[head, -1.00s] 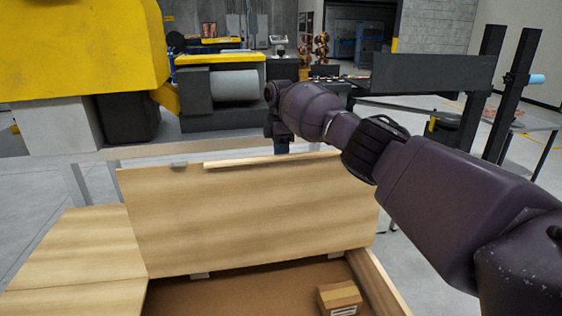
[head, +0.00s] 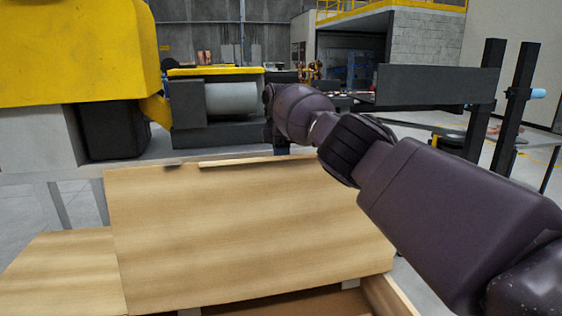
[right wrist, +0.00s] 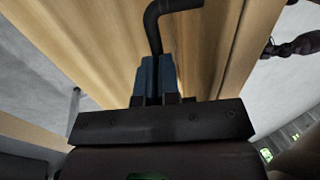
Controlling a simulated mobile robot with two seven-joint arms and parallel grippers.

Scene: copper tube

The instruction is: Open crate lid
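The wooden crate lid (head: 240,235) stands raised in the head view, its broad face toward me. A light wooden strip (head: 255,160) runs along its top edge. Below it, the crate's right wall (head: 388,298) and a sliver of the interior show. My right gripper (head: 281,146) is at the lid's top edge, its fingers mostly hidden behind the edge and wrist. In the right wrist view, its blue fingers (right wrist: 156,76) are close together around the end of a black bent handle (right wrist: 153,28), against the wood. My left gripper is out of view.
A second flat wooden panel (head: 70,270) lies left of the lid. A yellow machine (head: 75,50) stands at the back left, with a grey roller unit (head: 218,100) beside it. Black uprights (head: 505,100) stand at the right. Grey floor shows right of the crate.

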